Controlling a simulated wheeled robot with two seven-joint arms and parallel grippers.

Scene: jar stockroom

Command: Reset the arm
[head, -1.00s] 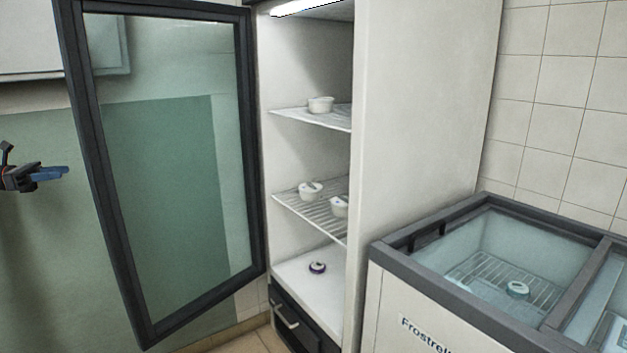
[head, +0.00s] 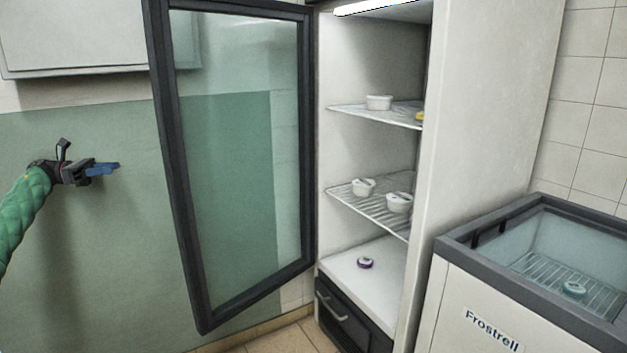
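My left gripper (head: 103,169) is at the left of the head view, at the end of my green-sleeved arm. Its blue fingers point right, towards the open fridge door, with a gap between them and the door frame. Seen side-on, the fingers overlap, so I cannot tell whether they are open or shut. No object shows at the fingertips. My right gripper is not in view.
The glass fridge door (head: 240,160) stands wide open. White tubs (head: 379,102) sit on the wire shelves, and a small dark-rimmed jar (head: 365,263) is on the fridge floor.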

